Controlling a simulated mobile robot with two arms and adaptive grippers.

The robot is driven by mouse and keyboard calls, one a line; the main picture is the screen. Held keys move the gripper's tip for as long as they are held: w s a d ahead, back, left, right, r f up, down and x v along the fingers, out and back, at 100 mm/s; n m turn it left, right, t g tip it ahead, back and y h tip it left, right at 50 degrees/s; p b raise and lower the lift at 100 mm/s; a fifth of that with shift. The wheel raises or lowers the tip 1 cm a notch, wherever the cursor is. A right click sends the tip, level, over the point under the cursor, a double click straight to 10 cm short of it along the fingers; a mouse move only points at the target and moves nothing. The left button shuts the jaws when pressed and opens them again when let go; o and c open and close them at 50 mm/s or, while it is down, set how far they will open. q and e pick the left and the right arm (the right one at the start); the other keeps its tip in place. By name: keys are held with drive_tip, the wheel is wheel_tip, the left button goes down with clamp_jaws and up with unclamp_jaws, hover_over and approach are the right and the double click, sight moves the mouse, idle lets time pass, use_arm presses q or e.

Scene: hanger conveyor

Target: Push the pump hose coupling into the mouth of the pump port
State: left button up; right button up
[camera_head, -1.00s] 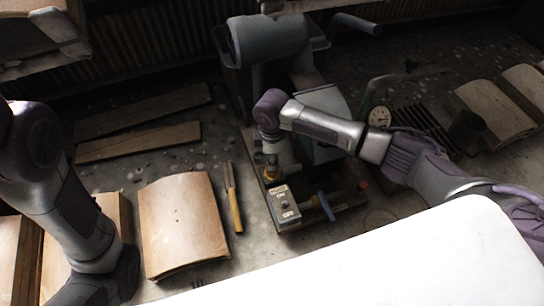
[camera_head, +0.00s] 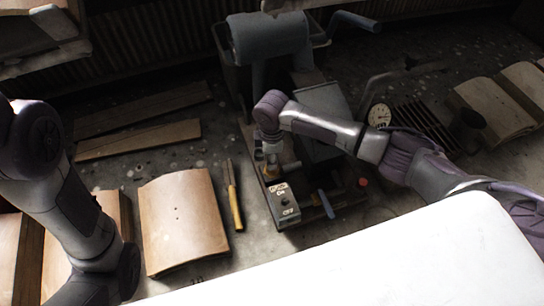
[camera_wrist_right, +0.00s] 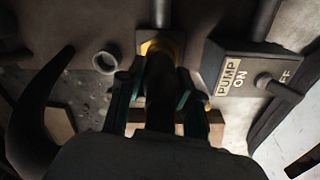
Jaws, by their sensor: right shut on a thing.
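My right gripper (camera_head: 270,168) is low over the pump base, and its arm comes in from the right. In the right wrist view its two fingers (camera_wrist_right: 158,105) are closed on a dark, cylindrical pump hose coupling (camera_wrist_right: 160,80). A yellow ring (camera_wrist_right: 162,45), which looks like the mouth of the pump port, is just beyond the coupling and in line with it. The coupling hides part of the ring, so I cannot tell whether it is inside or only against it. A dark curved hose (camera_wrist_right: 36,110) shows at the left. My left arm is at the left; its gripper is outside the frame.
A switch box (camera_head: 283,204) marked PUMP ON stands close to the right gripper; its lever (camera_wrist_right: 279,89) shows in the wrist view. A blue-handled valve (camera_head: 326,203) is to its right. A yellow-handled tool (camera_head: 234,208) and a curved wooden panel (camera_head: 178,222) lie left.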

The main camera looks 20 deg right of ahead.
drive_tip(key=shift+f, duration=0.5)
idle(0.5)
drive_tip(key=o, duration=0.8)
drive_tip(key=o, duration=0.6)
wheel_tip(320, 180, up, 12)
drive_tip(key=shift+f, duration=0.1)
idle(0.4)
